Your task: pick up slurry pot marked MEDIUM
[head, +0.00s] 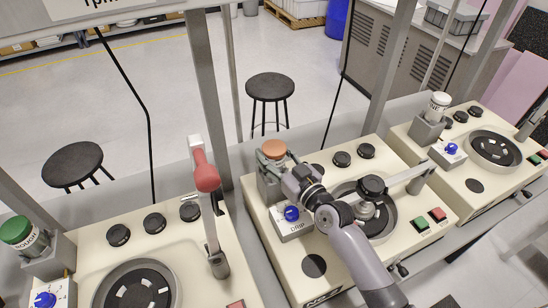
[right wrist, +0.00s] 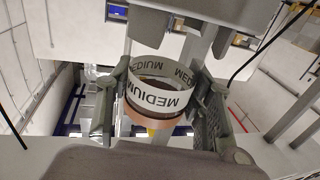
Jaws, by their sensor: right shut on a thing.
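The slurry pot marked MEDIUM (right wrist: 160,92) has a white band with black lettering and a copper-coloured end, and fills the middle of the right wrist view. In the head view its copper-orange top (head: 273,147) shows at the back left of the middle machine, above a grey holder (head: 268,188). My right gripper (head: 272,162) is shut on the pot, with one finger on each side of it; the fingers also show in the right wrist view (right wrist: 158,112). The gripper hides much of the pot's body, and I cannot tell whether it still rests in the holder. My left gripper is not in view.
The middle machine (head: 313,265) has black knobs, a blue-knobbed drip box (head: 291,222) and a round plate. A green-topped pot marked ROUGH (head: 20,232) stands left; a white-topped pot (head: 437,105) stands right. A red-ended arm (head: 206,178) and grey frame posts rise nearby.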

